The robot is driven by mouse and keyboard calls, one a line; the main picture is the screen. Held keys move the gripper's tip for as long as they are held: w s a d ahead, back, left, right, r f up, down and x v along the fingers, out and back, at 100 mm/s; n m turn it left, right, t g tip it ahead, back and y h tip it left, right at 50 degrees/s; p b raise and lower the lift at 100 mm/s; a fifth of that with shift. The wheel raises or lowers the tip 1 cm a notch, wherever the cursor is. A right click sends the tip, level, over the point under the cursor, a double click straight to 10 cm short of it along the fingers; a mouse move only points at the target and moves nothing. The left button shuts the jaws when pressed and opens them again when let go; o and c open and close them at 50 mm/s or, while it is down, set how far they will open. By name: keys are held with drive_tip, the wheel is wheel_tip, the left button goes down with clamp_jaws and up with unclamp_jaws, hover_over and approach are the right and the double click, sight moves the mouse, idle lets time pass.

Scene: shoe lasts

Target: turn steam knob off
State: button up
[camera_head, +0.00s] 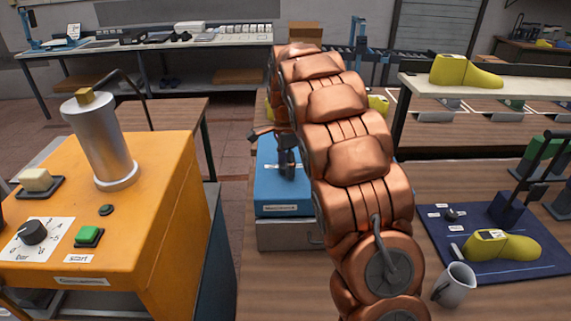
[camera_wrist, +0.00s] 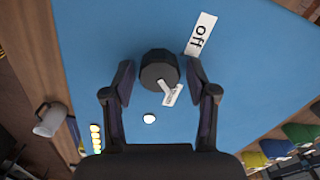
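The steam knob (camera_wrist: 157,66) is a round black knob with a pale pointer mark on a blue panel (camera_wrist: 105,30). The mark points down and right, toward a small white label (camera_wrist: 174,96) whose text I cannot read. A larger white label reading "off" (camera_wrist: 200,35) lies up and right of the knob. My gripper (camera_wrist: 159,76) is open, with one finger on each side of the knob and small gaps showing. In the head view, my gripper (camera_head: 287,150) is over the blue box (camera_head: 285,200), and my arm hides part of it; the knob is not discernible there.
An orange machine (camera_head: 170,200) with a metal cylinder (camera_head: 103,140) stands at left. At right, a blue mat (camera_head: 530,266) holds a yellow shoe last (camera_head: 500,246), with a grey mug (camera_head: 455,285) beside it. A white dot (camera_wrist: 149,118) lies below the knob.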

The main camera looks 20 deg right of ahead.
drive_tip(key=c, duration=0.9)
drive_tip(key=shift+o, duration=0.2)
drive_tip(key=shift+n+b, duration=0.3)
drive_tip(key=shift+b, duration=0.05)
drive_tip(key=n+b, duration=0.2)
drive_tip(key=b, duration=0.1)
drive_tip(key=shift+f, duration=0.25)
drive_tip(key=n+b, duration=0.4)
drive_tip(key=n, duration=0.2)
drive_tip(key=shift+r, duration=0.15)
drive_tip(key=n+b, duration=0.1)
drive_tip(key=n, duration=0.3)
drive_tip(key=shift+b, duration=0.4)
drive_tip(key=n+b, duration=0.1)
drive_tip(key=n, duration=0.4)
drive_tip(key=shift+r, duration=0.15)
drive_tip(key=shift+n, duration=0.3)
